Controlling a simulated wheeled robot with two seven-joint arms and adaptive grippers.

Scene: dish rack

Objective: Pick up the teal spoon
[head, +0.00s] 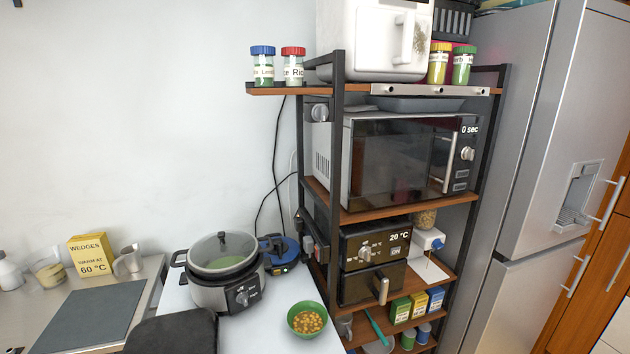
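The teal spoon (377,328) shows near the bottom of the head view, right of centre. It is on the lower part of the shelf unit, below the black oven-like appliance (372,262). It leans at a slant, with its upper end at the left. Its lower end is near a pale round plate or dish (378,347), and I cannot tell whether they touch. Neither gripper can be made out in the head view.
A green bowl of yellow pieces (307,320) and a cooker (222,272) stand on the white counter left of the spoon. Small boxes (418,304) stand to its right. The shelf post (336,200) rises nearby.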

